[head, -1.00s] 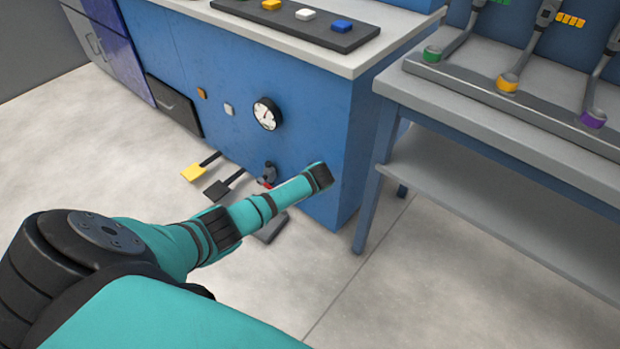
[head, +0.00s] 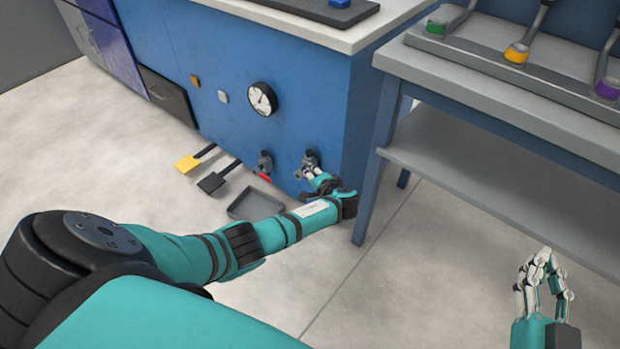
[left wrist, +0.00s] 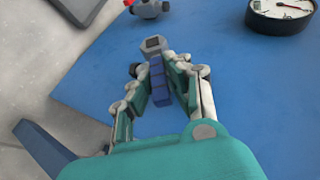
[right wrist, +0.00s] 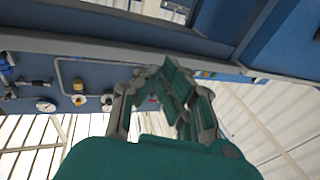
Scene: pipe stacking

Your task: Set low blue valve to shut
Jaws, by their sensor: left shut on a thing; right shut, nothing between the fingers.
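The low blue valve (head: 312,157) sits low on the blue cabinet front near its right corner. In the left wrist view its blue handle (left wrist: 161,88) runs from the grey valve stem toward my palm. My left gripper (head: 309,173) is shut on this handle, with one finger on each side; the fingers also show in the left wrist view (left wrist: 160,72). In the head view the gripper hides most of the handle. My right gripper (head: 542,256) is shut and empty at the lower right, away from the valve, and shows in the right wrist view (right wrist: 163,78).
A red-handled valve (head: 264,166) is left of the blue one, with a pressure gauge (head: 262,99) above. A grey tray (head: 255,206) lies on the floor below. Yellow (head: 189,163) and black (head: 212,182) pedals stick out at left. A grey workbench (head: 480,130) stands at right.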

